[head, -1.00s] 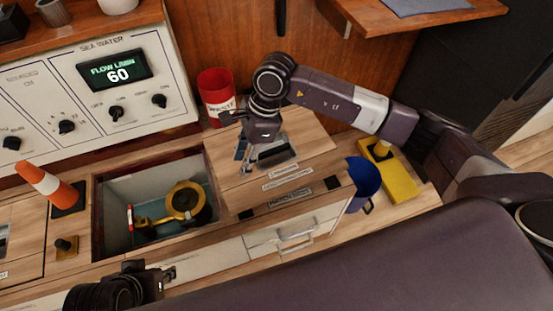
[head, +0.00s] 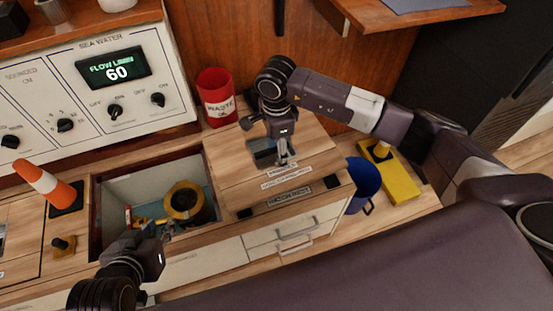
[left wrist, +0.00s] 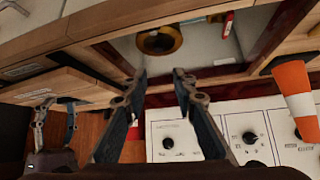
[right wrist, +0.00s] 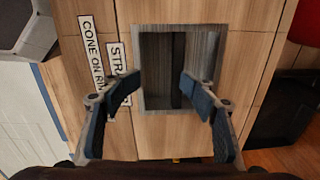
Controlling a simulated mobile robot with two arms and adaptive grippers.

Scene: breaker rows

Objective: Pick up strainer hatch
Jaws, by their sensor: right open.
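The strainer hatch (head: 228,163) is a wood-grain panel with a dark rectangular recess and printed labels, lying right of the open bay. It fills most of the right wrist view (right wrist: 210,128), with the grey-lined recess (right wrist: 178,70) in the middle. My right gripper (head: 284,160) points down at this recess. My left gripper (head: 166,234) is at the front edge of the bay. The left wrist view shows its fingers (left wrist: 158,78) apart and empty.
The open bay (head: 125,185) holds a round yellow-rimmed fitting (head: 184,203) with a yellow handle. A red waste bin (head: 216,98), control panel (head: 100,90), blue bucket (head: 364,182) and yellow block (head: 398,183) are around.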

